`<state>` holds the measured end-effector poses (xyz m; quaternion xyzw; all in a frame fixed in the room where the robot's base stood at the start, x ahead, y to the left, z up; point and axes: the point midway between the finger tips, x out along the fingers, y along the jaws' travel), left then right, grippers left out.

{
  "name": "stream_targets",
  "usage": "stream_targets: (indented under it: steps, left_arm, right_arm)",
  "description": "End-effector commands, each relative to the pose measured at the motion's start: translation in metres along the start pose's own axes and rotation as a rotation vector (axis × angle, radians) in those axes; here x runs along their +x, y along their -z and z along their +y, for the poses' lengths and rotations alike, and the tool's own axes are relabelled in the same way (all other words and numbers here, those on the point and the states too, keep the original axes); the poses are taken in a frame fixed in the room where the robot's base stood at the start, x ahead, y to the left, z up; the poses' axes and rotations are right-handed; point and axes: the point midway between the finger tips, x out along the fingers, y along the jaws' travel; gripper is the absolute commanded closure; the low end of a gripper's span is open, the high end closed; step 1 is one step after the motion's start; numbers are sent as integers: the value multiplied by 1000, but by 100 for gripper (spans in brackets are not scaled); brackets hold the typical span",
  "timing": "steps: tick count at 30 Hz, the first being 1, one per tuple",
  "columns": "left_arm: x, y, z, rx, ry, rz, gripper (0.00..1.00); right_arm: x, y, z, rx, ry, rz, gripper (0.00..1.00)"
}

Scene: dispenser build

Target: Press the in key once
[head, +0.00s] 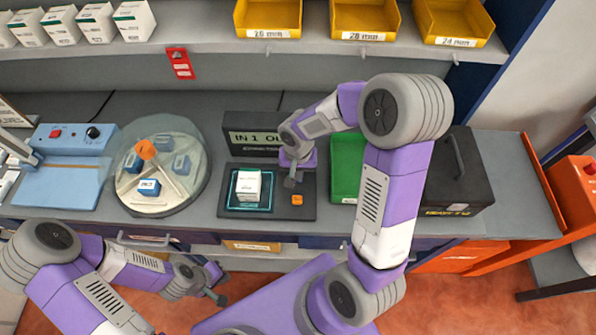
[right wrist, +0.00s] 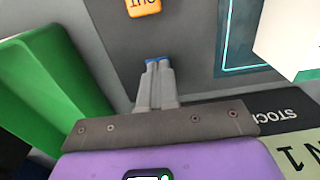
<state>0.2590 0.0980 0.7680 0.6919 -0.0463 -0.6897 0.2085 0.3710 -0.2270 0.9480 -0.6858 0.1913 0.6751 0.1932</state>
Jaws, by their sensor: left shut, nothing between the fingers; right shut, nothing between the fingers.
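The dark pad (head: 228,207) lies on the bench, with a white box (head: 249,186) inside its lit cyan square. An orange key (head: 297,199), marked OUT in the right wrist view (right wrist: 143,6), sits at the pad's near right. My right gripper (head: 290,182) is shut and empty, its fingers over the pad beyond the orange key. In the right wrist view, a sliver of blue (right wrist: 154,61) shows at its fingertips (right wrist: 156,64), apparently the in key, mostly hidden. I cannot tell whether they touch. My left gripper (head: 221,298) is shut and empty in front of the bench.
A display (head: 250,138) reading "IN 1 OU..." stands behind the pad, partly covered by my right arm. A green bin (head: 345,180) and a black case (head: 462,170) are to the right. A round glass-covered tray (head: 160,205) is to the left.

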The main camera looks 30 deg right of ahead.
Motion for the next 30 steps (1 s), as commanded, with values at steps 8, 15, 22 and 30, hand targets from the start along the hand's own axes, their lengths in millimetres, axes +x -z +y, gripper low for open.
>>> stream_targets:
  steps: [8, 15, 22, 30]
  left_arm:
    - [-28, -1, 11, 0, 0, 0, 100]
    - [-33, -2, 12, 0, 0, 0, 100]
    - [-37, -2, 14, 0, 0, 0, 100]
    - [-38, -2, 14, 0, 0, 0, 100]
  right_arm:
    - [-42, -4, -1, -3, -1, -1, 100]
    - [-98, -2, -2, -4, 4, 8, 100]
    - [-132, -1, -3, -5, 2, 6, 100]
    - [-141, -2, -2, -6, 1, 4, 100]
